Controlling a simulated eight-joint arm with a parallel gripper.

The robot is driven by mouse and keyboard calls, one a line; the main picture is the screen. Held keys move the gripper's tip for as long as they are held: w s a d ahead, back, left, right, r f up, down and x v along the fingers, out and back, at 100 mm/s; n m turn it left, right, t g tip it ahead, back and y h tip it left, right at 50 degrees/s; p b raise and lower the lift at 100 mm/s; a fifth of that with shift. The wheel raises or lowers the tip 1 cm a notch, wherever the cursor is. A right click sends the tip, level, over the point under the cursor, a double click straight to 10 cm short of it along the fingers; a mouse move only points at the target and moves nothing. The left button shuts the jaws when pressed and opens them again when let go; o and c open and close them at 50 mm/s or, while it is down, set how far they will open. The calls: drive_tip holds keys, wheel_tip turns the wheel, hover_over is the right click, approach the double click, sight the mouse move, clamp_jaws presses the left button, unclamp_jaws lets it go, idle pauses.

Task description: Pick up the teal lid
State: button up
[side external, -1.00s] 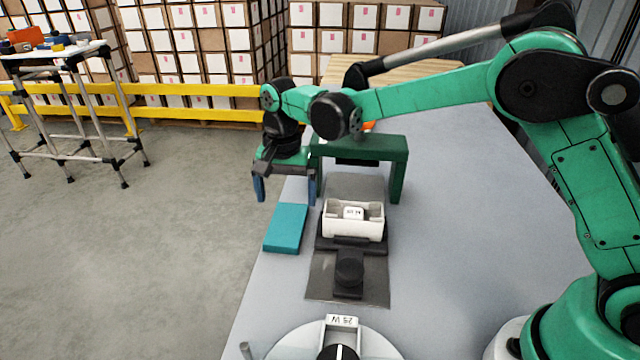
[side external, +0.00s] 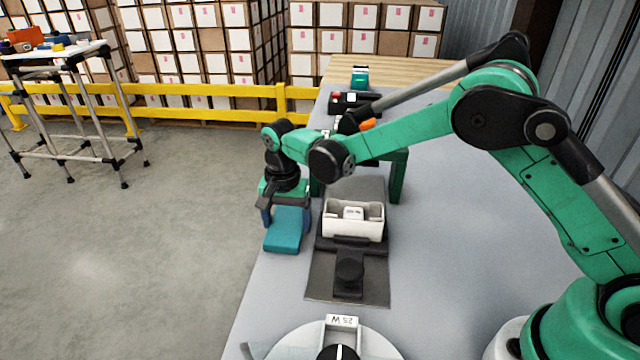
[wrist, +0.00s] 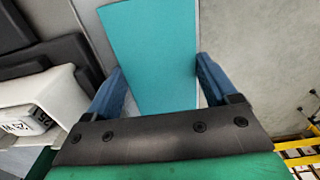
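The teal lid (side external: 284,238) is a flat rectangular slab near the left edge of the grey table, beside the white open box. In the wrist view the lid (wrist: 155,50) fills the space ahead between the blue fingers. My gripper (side external: 286,218) is low over the lid's far part in the side view. In the wrist view my gripper (wrist: 160,68) is open, with one finger on each side of the lid. The right finger is very close to the lid's edge; I cannot tell whether it touches.
The white box (side external: 353,222) holds a small labelled block and sits in a dark fixture with a black knob (side external: 349,272) in front. A dark green arch (side external: 398,175) stands behind it. A round white dial device (side external: 340,340) is at the front.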

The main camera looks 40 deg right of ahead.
drive_tip(key=shift+r, duration=0.15)
wheel_tip(320, 180, up, 19)
drive_tip(key=m, duration=1.8)
hover_over(354, 212)
wheel_tip(354, 212, down, 8)
drive_tip(key=shift+f, duration=2.9)
drive_tip(key=shift+f, duration=0.15)
